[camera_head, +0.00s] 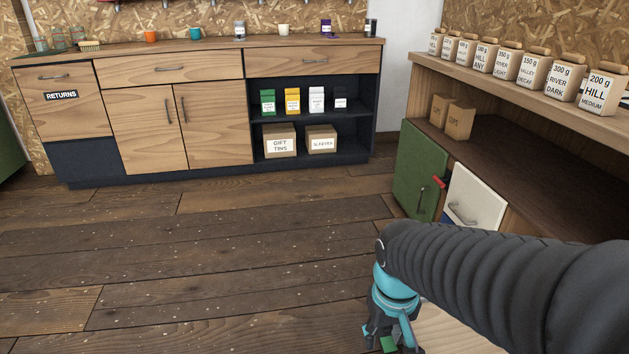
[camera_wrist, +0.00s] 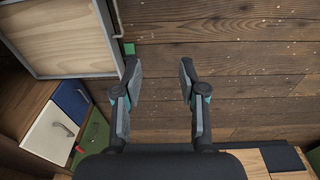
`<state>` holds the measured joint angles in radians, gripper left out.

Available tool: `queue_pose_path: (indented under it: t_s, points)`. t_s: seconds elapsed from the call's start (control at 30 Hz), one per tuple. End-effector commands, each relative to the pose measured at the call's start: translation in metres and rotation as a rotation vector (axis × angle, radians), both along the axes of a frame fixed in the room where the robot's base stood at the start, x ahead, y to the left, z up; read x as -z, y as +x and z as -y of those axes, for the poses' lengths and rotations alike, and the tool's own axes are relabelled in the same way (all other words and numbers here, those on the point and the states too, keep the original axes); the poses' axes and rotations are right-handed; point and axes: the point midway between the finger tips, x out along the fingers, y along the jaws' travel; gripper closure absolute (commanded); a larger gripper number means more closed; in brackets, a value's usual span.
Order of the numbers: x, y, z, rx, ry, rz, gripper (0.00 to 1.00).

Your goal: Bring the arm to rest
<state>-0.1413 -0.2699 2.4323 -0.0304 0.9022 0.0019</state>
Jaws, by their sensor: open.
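My gripper (camera_head: 388,335) is low at the bottom of the head view, at the end of my dark ribbed arm, which comes in from the right. In the wrist view my gripper (camera_wrist: 160,78) shows two separated fingers with nothing between them. Bare plank floor (camera_wrist: 165,110) lies beyond the fingers. In the head view the fingertips are partly cut off by the bottom edge.
A light wooden panel with a pale frame (camera_wrist: 68,75) and bar handle is left of the fingers; a small green piece (camera_wrist: 128,48) sits by its edge. A shelf unit (camera_head: 540,155) with bags stands right. A long counter (camera_head: 215,120) stands behind. The middle floor is clear.

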Motion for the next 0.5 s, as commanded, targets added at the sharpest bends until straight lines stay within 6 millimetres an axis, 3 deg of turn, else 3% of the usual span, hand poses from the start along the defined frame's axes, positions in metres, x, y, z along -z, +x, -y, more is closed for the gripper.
queue_pose_path:
  t_s: [0.1,0.5]
  points:
    - [-0.025,-0.012,0.006,0.038,0.029,0.091,0.59]
    - [-0.095,-0.044,0.028,0.123,0.059,0.366,0.59]
